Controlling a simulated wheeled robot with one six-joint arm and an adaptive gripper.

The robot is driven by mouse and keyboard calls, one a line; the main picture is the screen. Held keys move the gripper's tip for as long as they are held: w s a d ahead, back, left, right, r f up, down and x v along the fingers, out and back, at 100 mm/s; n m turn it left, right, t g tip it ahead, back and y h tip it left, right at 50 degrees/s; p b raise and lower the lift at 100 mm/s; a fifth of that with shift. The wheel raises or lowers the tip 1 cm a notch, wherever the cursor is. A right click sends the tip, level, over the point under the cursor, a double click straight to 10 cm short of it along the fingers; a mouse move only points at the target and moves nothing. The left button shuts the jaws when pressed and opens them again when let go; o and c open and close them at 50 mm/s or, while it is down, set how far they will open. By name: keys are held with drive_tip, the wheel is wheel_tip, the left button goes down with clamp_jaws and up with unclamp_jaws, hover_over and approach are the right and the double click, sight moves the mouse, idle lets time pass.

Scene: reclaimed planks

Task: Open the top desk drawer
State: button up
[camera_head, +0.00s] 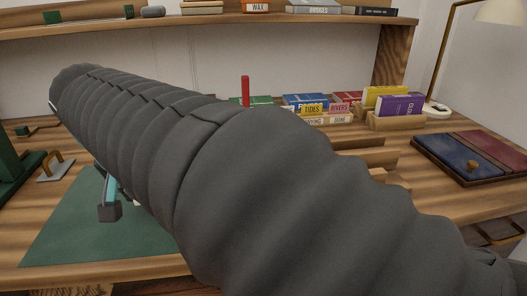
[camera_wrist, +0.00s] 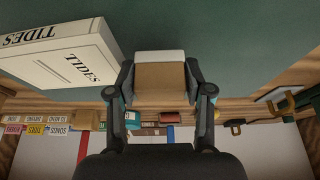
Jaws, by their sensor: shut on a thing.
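My gripper (camera_wrist: 160,82) is shut on a tan block with a white end (camera_wrist: 160,56), held between both fingers over the green mat in the wrist view. In the head view my dark grey arm crosses the middle, and only part of my gripper (camera_head: 110,208) shows above the green mat (camera_head: 70,235). A brass-coloured handle (camera_head: 497,237) shows below the desk's front edge at the far right. It may belong to a desk drawer; how far any drawer is open cannot be told.
A white book marked TIDES (camera_wrist: 65,55) lies beside my gripper in the wrist view. Small books (camera_head: 315,108) stand at the desk's back. A shelf (camera_head: 215,20) spans the back.

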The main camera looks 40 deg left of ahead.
drive_tip(key=shift+f, duration=0.7)
drive_tip(key=shift+f, duration=0.15)
drive_tip(key=o, duration=0.8)
drive_tip(key=shift+o, duration=0.2)
